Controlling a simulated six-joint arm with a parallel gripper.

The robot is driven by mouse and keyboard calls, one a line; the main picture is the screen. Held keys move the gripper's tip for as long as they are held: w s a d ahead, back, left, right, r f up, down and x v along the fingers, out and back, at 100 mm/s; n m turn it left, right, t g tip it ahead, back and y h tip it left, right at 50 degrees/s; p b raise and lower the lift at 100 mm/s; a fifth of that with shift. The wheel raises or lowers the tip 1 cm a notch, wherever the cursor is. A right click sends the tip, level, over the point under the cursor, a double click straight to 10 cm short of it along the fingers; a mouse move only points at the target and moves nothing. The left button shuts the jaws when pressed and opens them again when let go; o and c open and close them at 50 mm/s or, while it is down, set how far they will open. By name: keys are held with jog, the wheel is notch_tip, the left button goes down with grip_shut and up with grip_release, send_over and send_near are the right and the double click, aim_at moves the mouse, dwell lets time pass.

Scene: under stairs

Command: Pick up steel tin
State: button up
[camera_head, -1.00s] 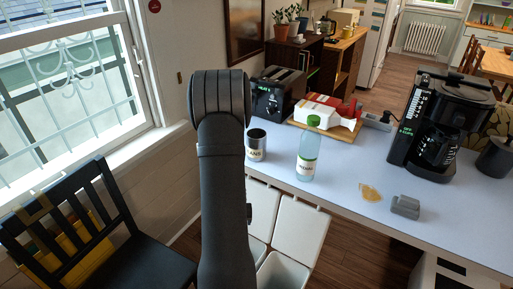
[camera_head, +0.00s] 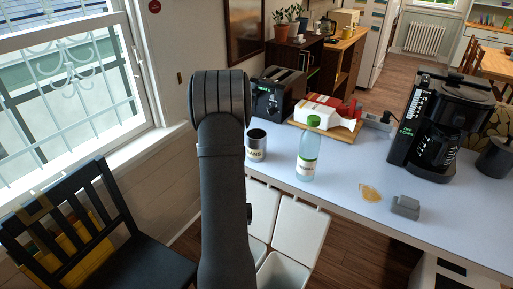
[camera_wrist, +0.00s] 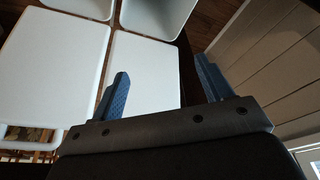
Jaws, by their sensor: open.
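The steel tin (camera_head: 256,146) stands upright on the counter in the head view, near its left end. It has a pale label with dark letters, and my arm stands close to its left side in the picture. The tin does not show in the wrist view. My gripper (camera_wrist: 160,82) is open and empty in the wrist view, with two blue fingers spread apart. Pale bin lids lie in view beyond the fingers. In the head view my gripper is hidden behind my own arm.
A clear bottle with a green cap (camera_head: 308,150) stands right of the tin. A toaster (camera_head: 275,95) is behind it. A coffee maker (camera_head: 440,125), a grey block (camera_head: 405,207) and a brown spill (camera_head: 370,192) are farther right. White bins (camera_head: 300,228) stand below the counter edge. A black chair (camera_head: 95,230) is at left.

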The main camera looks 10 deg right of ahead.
jog(key=o, duration=0.4)
jog(key=shift+o, duration=0.2)
jog(key=w+r+m, duration=0.3)
jog(key=w+r, duration=0.6)
jog(key=r, duration=0.1)
notch_tip(320, 180, up, 28)
jog(key=m+g, duration=0.3)
jog(key=m, duration=0.5)
send_over(256, 143)
jog(key=w+d, duration=0.1)
jog(key=w, duration=0.2)
notch_tip(256, 143, down, 11)
jog(key=shift+r, duration=0.1)
jog(key=shift+w+f, duration=0.15)
jog(key=shift+f, duration=1.3)
jog(key=shift+w+f, duration=0.15)
jog(key=shift+f, duration=1.3)
